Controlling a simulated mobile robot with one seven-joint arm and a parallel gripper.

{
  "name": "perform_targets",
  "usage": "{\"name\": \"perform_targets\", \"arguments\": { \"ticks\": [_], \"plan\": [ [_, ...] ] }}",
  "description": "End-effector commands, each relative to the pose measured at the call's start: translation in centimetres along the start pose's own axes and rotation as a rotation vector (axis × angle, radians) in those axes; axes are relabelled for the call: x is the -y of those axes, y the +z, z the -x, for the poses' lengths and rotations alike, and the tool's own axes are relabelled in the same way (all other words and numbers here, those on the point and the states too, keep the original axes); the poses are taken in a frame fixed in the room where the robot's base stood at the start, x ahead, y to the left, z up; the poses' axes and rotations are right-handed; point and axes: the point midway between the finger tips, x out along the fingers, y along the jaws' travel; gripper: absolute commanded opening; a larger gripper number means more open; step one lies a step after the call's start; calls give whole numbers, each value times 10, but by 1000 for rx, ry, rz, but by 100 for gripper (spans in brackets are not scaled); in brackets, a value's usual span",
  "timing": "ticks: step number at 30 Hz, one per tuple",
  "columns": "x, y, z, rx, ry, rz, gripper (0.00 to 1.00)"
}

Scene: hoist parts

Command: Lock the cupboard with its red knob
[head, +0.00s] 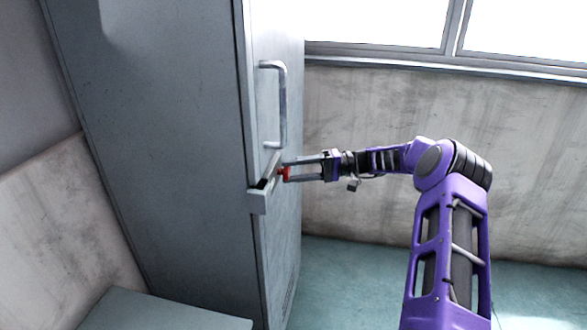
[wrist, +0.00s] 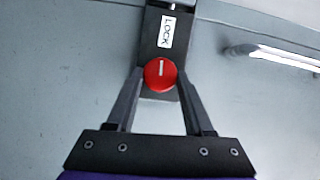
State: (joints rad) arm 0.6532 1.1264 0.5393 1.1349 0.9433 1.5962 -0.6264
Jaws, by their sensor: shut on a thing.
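The grey cupboard (head: 165,150) stands at the left in the head view, with its narrow door side facing the arm. Its red knob (head: 286,174) sits on a lock unit (head: 259,200) below the door handle. In the wrist view the red knob (wrist: 160,73) is round with a white line that points up, toward a white LOCK label (wrist: 167,33) on a dark plate. My gripper (head: 290,172) reaches the knob from the right. In the wrist view its two fingers (wrist: 160,76) are shut on the knob, one on each side.
A metal bar handle (head: 283,105) stands out from the cupboard door just above the knob; it also shows at the upper right of the wrist view (wrist: 275,56). A grey low surface (head: 160,312) is at the bottom left. The floor (head: 340,275) right of the cupboard looks clear.

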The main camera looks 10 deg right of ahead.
Motion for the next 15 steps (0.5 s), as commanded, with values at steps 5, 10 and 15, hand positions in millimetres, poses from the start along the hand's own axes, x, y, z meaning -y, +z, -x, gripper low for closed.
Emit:
{"name": "perform_targets", "arguments": {
  "ticks": [5,10,15],
  "plan": [
    [0,0,1,-2,-25,-58,0],
    [-1,0,1,-2,-36,-85,0],
    [-1,0,1,-2,-39,-92,0]
  ]
}}
